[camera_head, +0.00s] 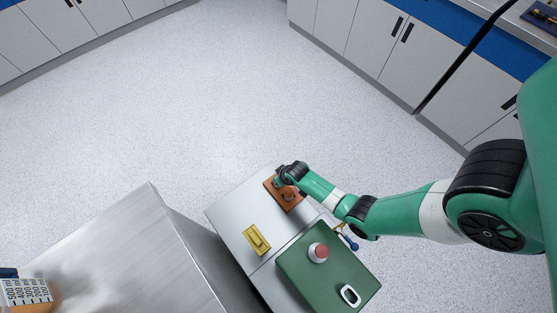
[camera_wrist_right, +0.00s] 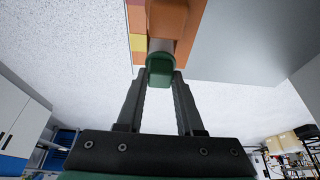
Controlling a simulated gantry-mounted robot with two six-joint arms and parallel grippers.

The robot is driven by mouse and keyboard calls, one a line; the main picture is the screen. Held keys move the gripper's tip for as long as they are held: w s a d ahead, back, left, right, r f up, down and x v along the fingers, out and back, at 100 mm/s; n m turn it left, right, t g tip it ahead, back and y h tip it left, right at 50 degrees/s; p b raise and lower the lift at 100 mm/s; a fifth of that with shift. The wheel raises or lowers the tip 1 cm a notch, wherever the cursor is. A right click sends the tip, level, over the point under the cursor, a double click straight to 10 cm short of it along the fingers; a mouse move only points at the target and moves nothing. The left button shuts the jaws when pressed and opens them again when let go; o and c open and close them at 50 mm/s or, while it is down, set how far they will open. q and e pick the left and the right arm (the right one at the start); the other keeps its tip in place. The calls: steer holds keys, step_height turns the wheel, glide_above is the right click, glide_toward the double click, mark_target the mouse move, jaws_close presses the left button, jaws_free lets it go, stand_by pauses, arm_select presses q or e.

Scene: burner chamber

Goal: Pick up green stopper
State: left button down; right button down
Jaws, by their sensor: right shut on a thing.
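The green stopper (camera_wrist_right: 160,72) shows in the right wrist view between the fingertips of my right gripper (camera_wrist_right: 161,78), which is shut on it. A short pale part (camera_wrist_right: 160,46) sits between the stopper and an orange-brown block (camera_wrist_right: 189,20); I cannot tell whether the stopper is still seated there. In the head view my right gripper (camera_head: 283,181) is low over the orange-brown block (camera_head: 294,204) on the grey cabinet top. My own wrist hides the stopper in that view. My left gripper is in neither view.
A yellow block (camera_head: 257,239) lies on the grey cabinet top (camera_head: 232,212). Beside it is a green box (camera_head: 300,281) with a red-topped white knob (camera_head: 318,252) and a blue-ended lever (camera_head: 348,241). A steel table (camera_head: 140,250) stands at left. Open floor lies beyond.

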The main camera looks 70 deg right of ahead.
steer(key=shift+r+p, duration=0.3)
steer(key=shift+r, duration=0.25)
step_height(320, 180, up, 3)
steer(key=shift+s+p, duration=0.1)
steer(key=shift+p, duration=1.1)
steer(key=s+a+r+p, duration=0.8)
steer(key=s, duration=0.3)
steer(key=shift+s+r+p, duration=0.15)
steer(key=shift+r+p, duration=0.15)
steer(key=shift+r, duration=0.05)
